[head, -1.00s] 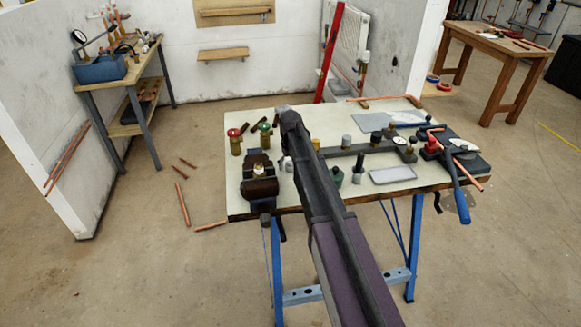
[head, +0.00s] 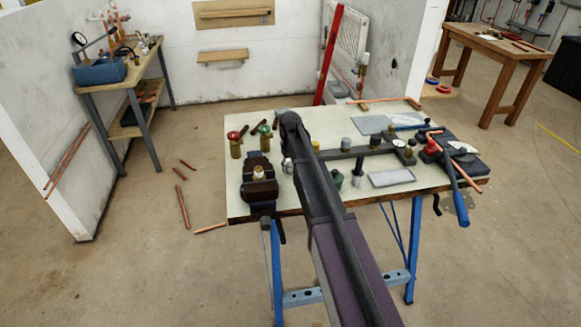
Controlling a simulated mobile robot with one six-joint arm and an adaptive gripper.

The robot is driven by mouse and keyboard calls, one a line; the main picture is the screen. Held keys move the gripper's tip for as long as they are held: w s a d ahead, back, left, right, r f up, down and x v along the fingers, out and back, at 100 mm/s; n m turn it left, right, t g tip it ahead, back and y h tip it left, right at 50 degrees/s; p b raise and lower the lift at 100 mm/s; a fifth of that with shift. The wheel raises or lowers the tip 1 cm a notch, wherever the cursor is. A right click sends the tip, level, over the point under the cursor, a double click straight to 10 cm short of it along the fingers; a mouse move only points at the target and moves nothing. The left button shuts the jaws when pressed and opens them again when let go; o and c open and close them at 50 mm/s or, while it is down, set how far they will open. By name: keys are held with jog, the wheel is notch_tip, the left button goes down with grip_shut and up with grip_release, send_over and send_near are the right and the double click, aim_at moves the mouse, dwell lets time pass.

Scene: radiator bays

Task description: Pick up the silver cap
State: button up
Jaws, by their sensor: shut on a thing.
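My arm reaches over the pale workbench top and hides most of my gripper (head: 286,158); only a small dark part shows at the arm's left edge. It is shut on a small pale grey thing, apparently the silver cap (head: 287,166), which shows only in part, low over the bench top. I cannot tell whether it touches the top. Another grey cylinder (head: 346,143) stands near the dark bar right of my arm.
A vise (head: 259,188) holds a brass fitting at the left front. Red-topped (head: 235,145) and green-topped (head: 264,139) valves stand behind it. A grey tray (head: 391,177) lies to the right, near a pipe bender (head: 452,170) with a blue handle. Copper pipes lie on the floor at left.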

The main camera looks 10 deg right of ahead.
aim_at(290, 164)
jog(key=shift+r+p, duration=1.4)
jog(key=shift+r, duration=0.2)
jog(key=s, duration=1)
jog(key=s+r+p, duration=0.1)
jog(key=s, duration=0.5)
jog(key=shift+d, duration=0.3)
